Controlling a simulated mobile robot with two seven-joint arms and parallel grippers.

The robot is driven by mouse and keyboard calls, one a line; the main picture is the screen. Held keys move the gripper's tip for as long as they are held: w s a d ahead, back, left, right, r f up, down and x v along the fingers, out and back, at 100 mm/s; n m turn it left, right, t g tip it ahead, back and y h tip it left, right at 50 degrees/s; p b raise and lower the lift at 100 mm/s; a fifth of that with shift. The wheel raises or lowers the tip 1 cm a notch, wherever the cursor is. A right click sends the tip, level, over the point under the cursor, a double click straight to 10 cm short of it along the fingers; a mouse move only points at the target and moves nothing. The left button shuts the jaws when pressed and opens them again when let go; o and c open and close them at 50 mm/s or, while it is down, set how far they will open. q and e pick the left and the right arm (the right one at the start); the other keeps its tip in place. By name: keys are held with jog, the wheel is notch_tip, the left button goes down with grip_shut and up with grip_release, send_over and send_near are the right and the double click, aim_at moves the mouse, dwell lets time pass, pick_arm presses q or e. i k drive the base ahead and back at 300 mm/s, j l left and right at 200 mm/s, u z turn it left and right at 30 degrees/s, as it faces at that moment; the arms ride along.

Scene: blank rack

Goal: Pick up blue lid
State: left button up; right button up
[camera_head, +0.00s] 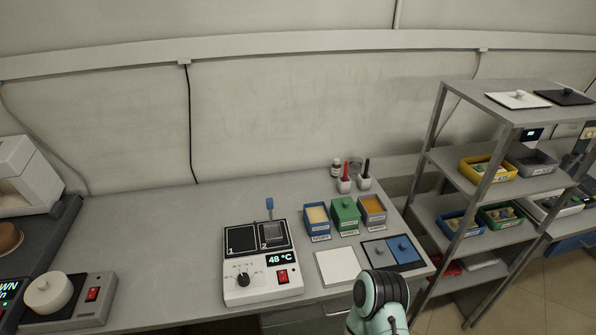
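The blue lid (408,254) is a flat square with a small knob on top. It lies on the bench near its front right corner. A dark grey lid (374,260) with a knob lies right beside it on the left. A teal and black rounded part of my arm rises from the bottom edge, just in front of these lids. No gripper fingers show, so neither gripper is in view. Nothing visibly touches the blue lid from above.
A white square plate (338,266) lies left of the lids. A heater (262,290) stands farther left. A metal rack (470,200) rises at right.

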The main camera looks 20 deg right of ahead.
aim_at(404, 251)
jog(key=z, duration=1.85)
